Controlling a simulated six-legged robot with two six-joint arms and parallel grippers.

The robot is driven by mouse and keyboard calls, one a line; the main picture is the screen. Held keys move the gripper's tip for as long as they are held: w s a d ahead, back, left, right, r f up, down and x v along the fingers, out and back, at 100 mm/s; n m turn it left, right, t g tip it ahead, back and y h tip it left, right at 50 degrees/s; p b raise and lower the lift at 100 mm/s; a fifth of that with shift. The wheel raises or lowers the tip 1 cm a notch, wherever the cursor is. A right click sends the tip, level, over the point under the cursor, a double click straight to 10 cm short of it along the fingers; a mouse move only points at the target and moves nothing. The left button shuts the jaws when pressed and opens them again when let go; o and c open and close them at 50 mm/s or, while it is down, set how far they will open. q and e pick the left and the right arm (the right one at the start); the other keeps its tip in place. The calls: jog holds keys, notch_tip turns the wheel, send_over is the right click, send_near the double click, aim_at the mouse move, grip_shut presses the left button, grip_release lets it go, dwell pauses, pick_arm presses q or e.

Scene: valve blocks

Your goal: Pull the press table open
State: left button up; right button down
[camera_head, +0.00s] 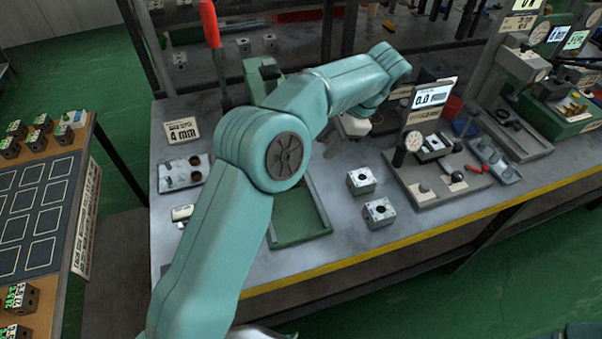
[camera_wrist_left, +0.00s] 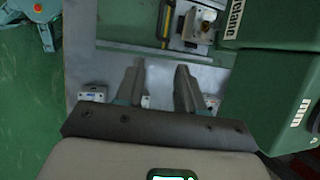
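The green press (camera_head: 257,80) with a red-handled lever (camera_head: 209,24) stands at the back of the bench, partly behind my left arm. Its low green base (camera_head: 307,222) shows below the arm in the head view; the press table is mostly hidden there. In the left wrist view, the green press body (camera_wrist_left: 270,100) is at the right. What looks like the press table (camera_wrist_left: 185,45), with a metal block (camera_wrist_left: 199,27) on it, is at the top. My left gripper (camera_wrist_left: 158,72) is open and empty, its fingertips just short of that part. My right gripper is out of view.
Two valve blocks (camera_head: 361,180) (camera_head: 380,212) stand on the grey bench right of the press base. A gauge station (camera_head: 432,165) is farther right. A metal tray (camera_head: 184,173) and a "4 mm" sign (camera_head: 181,130) are at the left.

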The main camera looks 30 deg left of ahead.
pick_arm(q)
jog(key=x, duration=1.5)
jog(key=shift+s+d+f, duration=0.1)
jog(key=shift+s+f, duration=0.1)
jog(key=shift+s, duration=0.1)
jog(key=shift+w+a+f, duration=0.2)
jog(key=shift+a+f, duration=0.05)
jog(key=shift+f, duration=0.3)
jog(key=shift+s+d+r, duration=0.1)
jog(key=shift+d, duration=0.05)
jog(key=shift+s, duration=0.1)
jog(key=shift+c, duration=1)
grip_shut()
